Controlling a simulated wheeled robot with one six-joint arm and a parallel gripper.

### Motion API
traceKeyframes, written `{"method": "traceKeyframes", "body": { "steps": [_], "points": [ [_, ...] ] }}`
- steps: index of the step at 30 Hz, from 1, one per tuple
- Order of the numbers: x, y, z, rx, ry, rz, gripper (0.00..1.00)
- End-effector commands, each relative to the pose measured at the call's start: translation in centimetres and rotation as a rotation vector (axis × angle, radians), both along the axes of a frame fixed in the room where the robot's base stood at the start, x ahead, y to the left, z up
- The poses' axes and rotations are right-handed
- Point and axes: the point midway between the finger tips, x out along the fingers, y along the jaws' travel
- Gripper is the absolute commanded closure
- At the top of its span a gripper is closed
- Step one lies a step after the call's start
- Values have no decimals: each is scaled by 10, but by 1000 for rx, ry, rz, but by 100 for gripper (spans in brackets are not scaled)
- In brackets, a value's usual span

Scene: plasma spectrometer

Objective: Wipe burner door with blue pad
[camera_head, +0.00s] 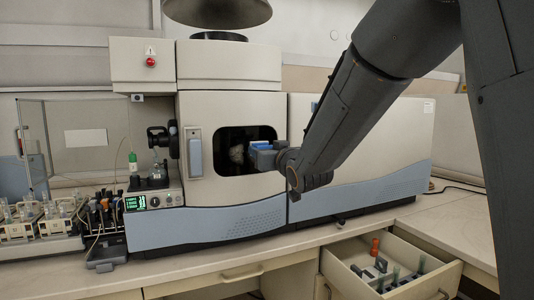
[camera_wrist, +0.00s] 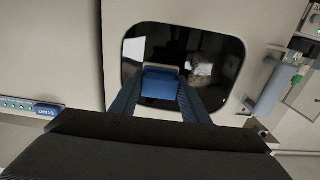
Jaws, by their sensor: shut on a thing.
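The burner door (camera_head: 218,174) is a beige panel on the front of the spectrometer, with a dark rounded window (camera_head: 227,164) and a blue-grey handle (camera_head: 194,153) at its left. The window also shows in the wrist view (camera_wrist: 221,82), straight ahead of my gripper. My gripper (camera_head: 257,147) is shut on the blue pad (camera_wrist: 161,82), which sits between its fingertips in front of the window. The blue pad also shows in the head view (camera_head: 263,146), over the right part of the window. I cannot tell whether the pad touches the door.
An open drawer (camera_head: 440,279) with several small items juts out at the lower right. Glassware and tube racks (camera_head: 40,222) stand on the bench at left. A flask (camera_head: 158,170) stands beside the door. An exhaust hood (camera_head: 217,11) hangs above.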

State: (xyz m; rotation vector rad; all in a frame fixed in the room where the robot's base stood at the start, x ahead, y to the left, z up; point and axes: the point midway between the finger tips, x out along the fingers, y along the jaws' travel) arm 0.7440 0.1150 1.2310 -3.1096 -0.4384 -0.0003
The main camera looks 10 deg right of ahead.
Motion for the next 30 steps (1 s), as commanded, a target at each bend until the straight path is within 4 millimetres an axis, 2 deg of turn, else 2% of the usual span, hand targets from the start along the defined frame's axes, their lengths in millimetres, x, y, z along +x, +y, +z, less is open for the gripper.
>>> {"method": "traceKeyframes", "body": {
  "steps": [6, 14, 24, 30],
  "points": [
    [-5, 18, 0, 0, -2, 4, 76],
    [-8, 25, 0, 0, -2, 2, 76],
    [-15, 49, 0, -1, -1, 1, 76],
    [-17, 56, 0, -1, -1, 1, 76]
  ]
}}
